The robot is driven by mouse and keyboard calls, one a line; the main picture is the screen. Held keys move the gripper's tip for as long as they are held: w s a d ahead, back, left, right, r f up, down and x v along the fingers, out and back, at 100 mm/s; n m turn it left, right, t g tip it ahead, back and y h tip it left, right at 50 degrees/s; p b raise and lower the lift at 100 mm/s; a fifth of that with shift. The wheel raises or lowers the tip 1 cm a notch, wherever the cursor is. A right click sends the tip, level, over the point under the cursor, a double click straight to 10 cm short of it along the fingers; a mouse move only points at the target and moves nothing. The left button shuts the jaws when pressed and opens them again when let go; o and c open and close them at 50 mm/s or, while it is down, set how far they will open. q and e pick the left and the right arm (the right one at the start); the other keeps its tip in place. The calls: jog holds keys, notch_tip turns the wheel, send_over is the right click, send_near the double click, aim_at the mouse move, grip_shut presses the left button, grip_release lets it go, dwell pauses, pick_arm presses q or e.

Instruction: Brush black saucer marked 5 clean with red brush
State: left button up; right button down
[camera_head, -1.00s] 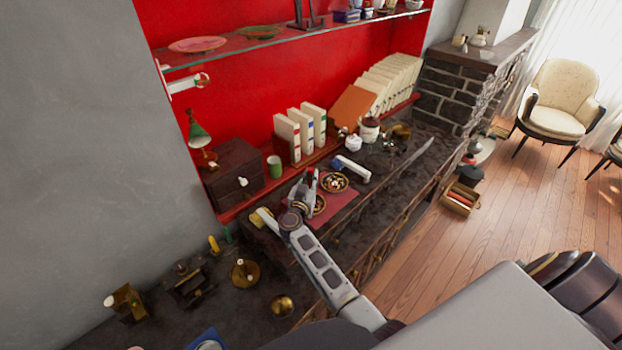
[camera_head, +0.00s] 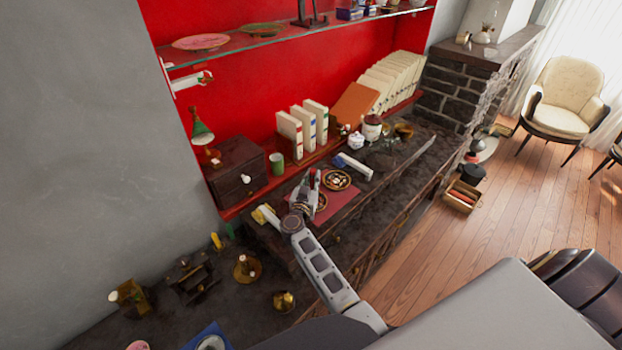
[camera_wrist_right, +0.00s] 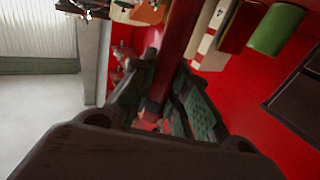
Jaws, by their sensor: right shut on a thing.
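My right gripper (camera_head: 308,190) is above the left part of the red mat (camera_head: 345,207). In the right wrist view it (camera_wrist_right: 170,112) is shut on a dark red bar, which looks like the handle of the red brush (camera_wrist_right: 181,35). The brush's bristles are not visible. Two dark, patterned saucers are near the gripper: one (camera_head: 337,180) is in clear view just right of it, the other (camera_head: 321,202) is partly hidden by it. I cannot read any number on either, nor tell whether the brush touches one. My left gripper is out of view.
A white and blue object (camera_head: 352,166) lies behind the saucers. A green cup (camera_head: 276,164), a dark box (camera_head: 238,172) and upright books (camera_head: 303,128) stand at the back. A yellow object (camera_head: 264,215) is left of my wrist. A glass shelf (camera_head: 300,31) hangs above.

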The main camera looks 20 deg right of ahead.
jog(key=shift+d, duration=0.15)
jog(key=shift+w+d, duration=0.25)
jog(key=shift+d, duration=0.25)
jog(key=shift+w+a, duration=0.1)
jog(key=shift+w, duration=0.05)
dwell(0.4)
jog(key=shift+w+a, duration=0.15)
jog(key=shift+w, duration=0.25)
jog(key=shift+a+f, duration=0.1)
jog(key=shift+s+a, duration=0.2)
jog(key=shift+a, duration=0.35)
